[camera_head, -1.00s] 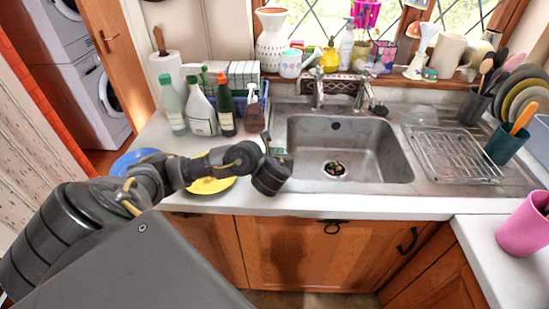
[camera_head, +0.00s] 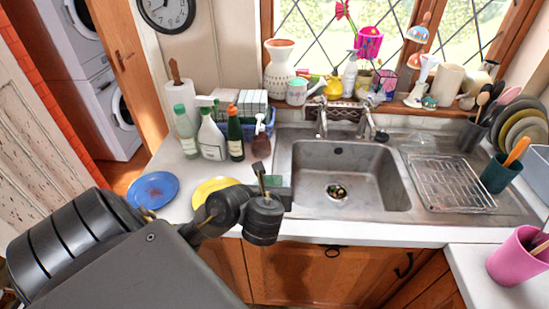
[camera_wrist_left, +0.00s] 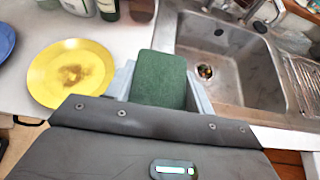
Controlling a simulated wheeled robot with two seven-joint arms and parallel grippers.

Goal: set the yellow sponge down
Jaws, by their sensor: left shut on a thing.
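My left gripper (camera_head: 272,181) is over the left edge of the sink, beside the yellow plate. In the left wrist view its pale fingers stand on both sides of the sponge (camera_wrist_left: 160,79) and are shut on it. The sponge shows a dark green face there; no yellow part of it is visible. In the head view only a small green bit of it shows behind my wrist. I cannot tell whether it touches the counter or the sink rim. My right gripper is not in view.
A yellow plate (camera_wrist_left: 72,73) with a brown stain and a blue plate (camera_head: 151,189) lie on the counter at left. Bottles, including a green one (camera_head: 235,137), stand behind. The steel sink (camera_head: 345,180) is right of the gripper, with scraps at its drain.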

